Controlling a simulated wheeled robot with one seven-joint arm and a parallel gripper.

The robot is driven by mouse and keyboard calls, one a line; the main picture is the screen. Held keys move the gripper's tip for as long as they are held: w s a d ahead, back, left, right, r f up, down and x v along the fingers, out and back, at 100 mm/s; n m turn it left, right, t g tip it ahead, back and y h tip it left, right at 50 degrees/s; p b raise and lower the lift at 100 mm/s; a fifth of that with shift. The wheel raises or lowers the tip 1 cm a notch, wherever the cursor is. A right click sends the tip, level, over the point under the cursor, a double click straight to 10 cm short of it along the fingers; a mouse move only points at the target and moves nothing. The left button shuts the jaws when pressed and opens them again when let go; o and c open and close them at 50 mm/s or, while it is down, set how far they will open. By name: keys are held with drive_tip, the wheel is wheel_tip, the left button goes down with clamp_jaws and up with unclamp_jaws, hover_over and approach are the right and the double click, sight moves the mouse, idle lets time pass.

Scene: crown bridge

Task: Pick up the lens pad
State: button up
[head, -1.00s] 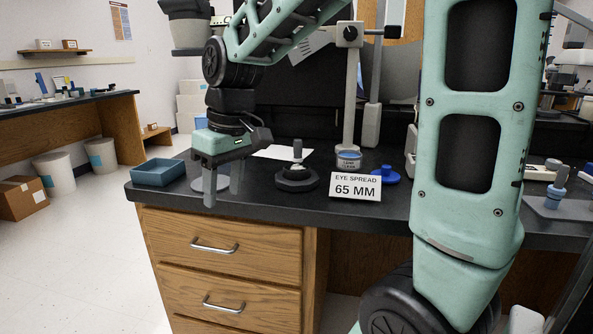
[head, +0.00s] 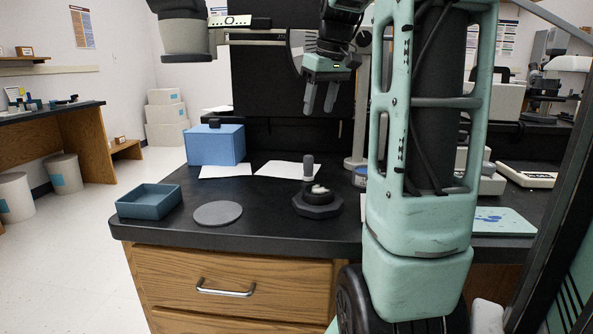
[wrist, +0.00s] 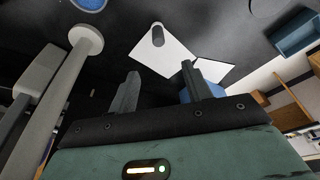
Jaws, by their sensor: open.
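No object is marked as the lens pad, and I cannot tell for sure which it is. A flat round grey disc (head: 218,213) lies on the black bench, right of the blue tray. A light blue sheet with darker blue marks (head: 503,221) lies at the right, partly hidden by my arm. My gripper (head: 319,112) is open and empty, raised well above the bench in front of the dark panel. In the wrist view my two fingers (wrist: 160,80) stand apart with nothing between them.
An open blue tray (head: 150,203) sits at the bench's left edge. A blue box (head: 215,146) and white papers (head: 288,169) lie behind. A grey stand column (wrist: 62,95) is close left in the wrist view.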

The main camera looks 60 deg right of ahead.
sight(309, 156)
drive_tip(key=b+x, duration=0.4)
drive_tip(key=x, duration=0.8)
drive_tip(key=shift+b, duration=0.35)
drive_tip(key=b+x, duration=0.3)
drive_tip(key=x, duration=0.2)
drive_tip(key=shift+s, duration=0.1)
drive_tip(key=c, duration=1.1)
